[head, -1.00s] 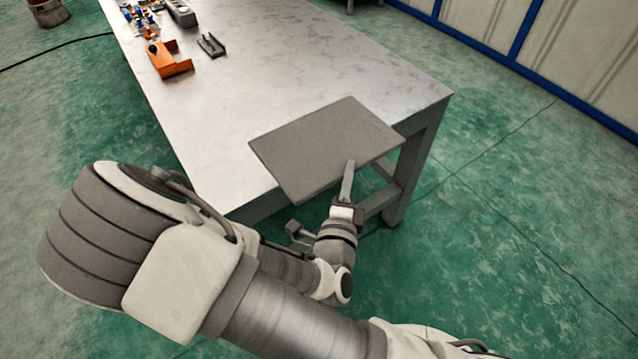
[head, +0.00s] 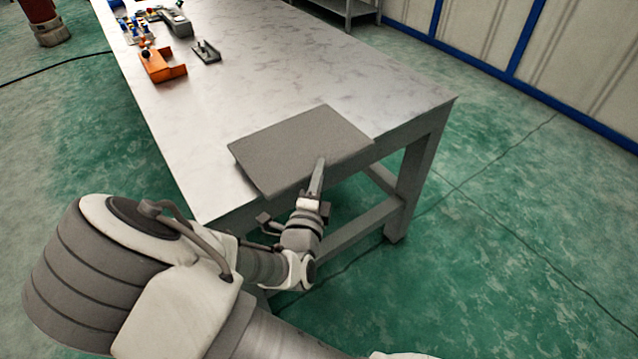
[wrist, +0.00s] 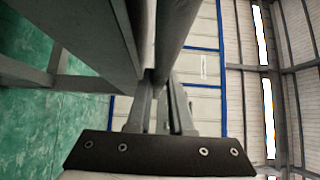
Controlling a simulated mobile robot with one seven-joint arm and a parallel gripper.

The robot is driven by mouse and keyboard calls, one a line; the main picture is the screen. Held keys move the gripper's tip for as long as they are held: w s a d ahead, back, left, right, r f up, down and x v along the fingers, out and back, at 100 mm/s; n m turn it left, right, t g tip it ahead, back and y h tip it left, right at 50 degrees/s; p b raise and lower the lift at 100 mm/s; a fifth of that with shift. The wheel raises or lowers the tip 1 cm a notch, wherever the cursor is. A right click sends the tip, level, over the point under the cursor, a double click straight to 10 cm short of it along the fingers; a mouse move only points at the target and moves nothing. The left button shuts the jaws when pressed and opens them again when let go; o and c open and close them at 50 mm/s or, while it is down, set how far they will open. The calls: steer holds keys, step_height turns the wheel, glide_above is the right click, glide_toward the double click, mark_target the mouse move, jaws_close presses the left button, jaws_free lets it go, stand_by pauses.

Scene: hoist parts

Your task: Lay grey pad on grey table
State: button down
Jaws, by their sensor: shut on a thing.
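The grey pad (head: 298,148) is a flat rectangular sheet over the near edge of the grey table (head: 330,80). Most of it overlaps the tabletop and its near edge lies about along the table's front edge. I cannot tell whether it touches the top. My gripper (head: 318,176) is shut on the pad's near edge, in front of the table. In the wrist view my gripper (wrist: 160,95) shows its two fingers closed on the pad (wrist: 172,40), seen edge-on, beside the table's edge (wrist: 105,40).
An orange bracket (head: 160,66), a small grey part (head: 206,52), a grey block (head: 177,22) and several small coloured parts (head: 136,28) sit at the table's far left. The tabletop beyond and right of the pad is clear.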

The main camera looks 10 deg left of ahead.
step_height(320, 180, down, 2)
steer(key=c, duration=1.3)
jaws_free()
steer(key=shift+f, duration=0.15)
steer(key=o, duration=0.5)
